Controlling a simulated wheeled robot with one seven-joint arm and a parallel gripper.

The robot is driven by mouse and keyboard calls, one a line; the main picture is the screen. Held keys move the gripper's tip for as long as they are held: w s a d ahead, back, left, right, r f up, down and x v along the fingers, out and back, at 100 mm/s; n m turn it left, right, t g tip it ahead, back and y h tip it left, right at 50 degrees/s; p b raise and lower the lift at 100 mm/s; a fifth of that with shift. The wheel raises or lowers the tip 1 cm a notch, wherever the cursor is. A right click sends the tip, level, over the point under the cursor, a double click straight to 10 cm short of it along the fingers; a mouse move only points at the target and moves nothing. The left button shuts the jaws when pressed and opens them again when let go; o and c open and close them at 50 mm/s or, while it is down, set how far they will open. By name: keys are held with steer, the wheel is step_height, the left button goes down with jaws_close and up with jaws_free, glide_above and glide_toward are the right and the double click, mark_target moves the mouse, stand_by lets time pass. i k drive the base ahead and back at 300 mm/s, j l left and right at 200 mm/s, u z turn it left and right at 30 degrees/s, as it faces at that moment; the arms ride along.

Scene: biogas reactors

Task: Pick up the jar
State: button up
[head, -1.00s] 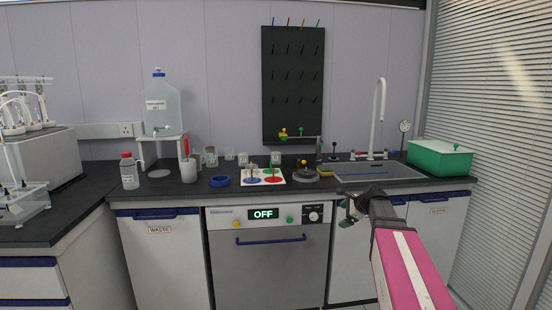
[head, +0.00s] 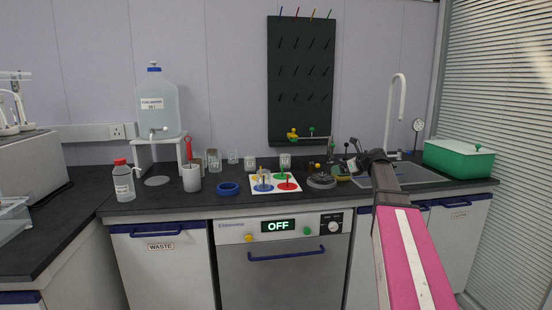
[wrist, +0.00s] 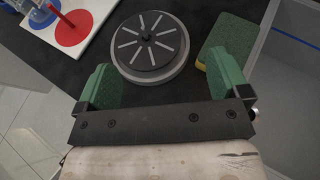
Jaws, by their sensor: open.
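Several clear glass jars stand on the dark counter in the head view: one at the left (head: 213,160), one at the back (head: 232,157), and one behind the mat (head: 250,163). Another jar (head: 285,161) stands by the mat's back edge. I cannot tell which one is the task's jar. My gripper (head: 350,158) is over the counter to the right of the jars, by the sink. In the wrist view my gripper (wrist: 160,78) is open, with green finger pads apart and nothing between them. A round grey slotted disc (wrist: 150,45) lies just beyond the fingers.
A white mat with coloured circles (head: 297,187) lies left of my gripper. A green-yellow sponge (wrist: 226,50) lies beside the sink (wrist: 287,95). A pegboard hangs behind.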

mark_target(285, 158)
steer(key=i+j, duration=0.3)
steer(key=j, duration=0.15)
steer(key=i+j, duration=0.35)
steer(key=j, duration=0.1)
